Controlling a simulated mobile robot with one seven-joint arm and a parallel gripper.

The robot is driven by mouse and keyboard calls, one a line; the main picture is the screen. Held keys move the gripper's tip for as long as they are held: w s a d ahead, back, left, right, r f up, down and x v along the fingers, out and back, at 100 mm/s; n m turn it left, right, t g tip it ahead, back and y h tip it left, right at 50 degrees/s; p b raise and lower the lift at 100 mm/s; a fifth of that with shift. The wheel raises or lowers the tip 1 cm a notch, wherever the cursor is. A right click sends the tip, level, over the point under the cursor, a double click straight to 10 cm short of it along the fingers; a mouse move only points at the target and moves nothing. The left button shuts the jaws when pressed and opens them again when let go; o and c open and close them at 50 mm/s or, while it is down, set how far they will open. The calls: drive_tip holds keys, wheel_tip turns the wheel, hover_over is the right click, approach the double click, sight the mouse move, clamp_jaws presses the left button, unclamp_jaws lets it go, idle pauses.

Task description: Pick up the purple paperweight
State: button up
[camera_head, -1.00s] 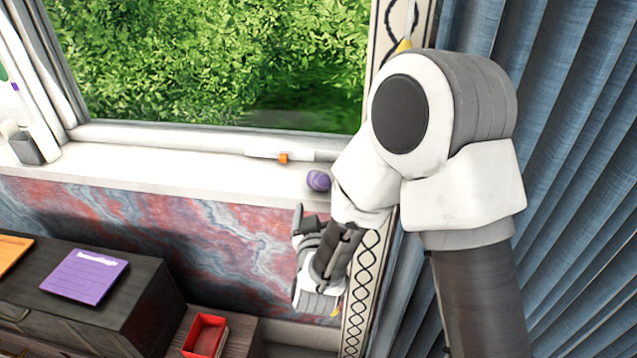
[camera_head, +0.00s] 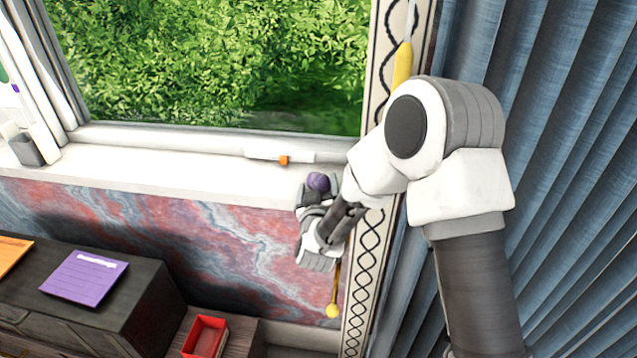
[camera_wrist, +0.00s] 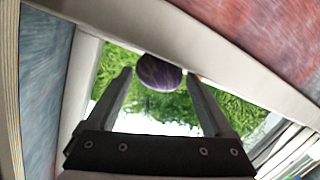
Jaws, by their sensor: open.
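The purple paperweight (camera_head: 318,181) is a small rounded ball on the white window sill, near its right end. My gripper (camera_head: 318,190) is at the sill's front edge, right at the paperweight. In the wrist view the paperweight (camera_wrist: 158,72) shows dark purple with paler streaks, between the tips of my open gripper (camera_wrist: 158,76). The fingers are spread on either side of it. I cannot tell whether either finger touches it. In the head view the gripper hides part of its lower side.
A dark cabinet (camera_head: 140,300) with a purple notepad (camera_head: 84,278) stands lower left, near a red box (camera_head: 205,336). A blue curtain (camera_head: 570,150) hangs at right.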

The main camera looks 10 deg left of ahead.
drive_tip(key=c, duration=1.4)
drive_tip(key=shift+o, duration=0.2)
drive_tip(key=shift+r, duration=0.1)
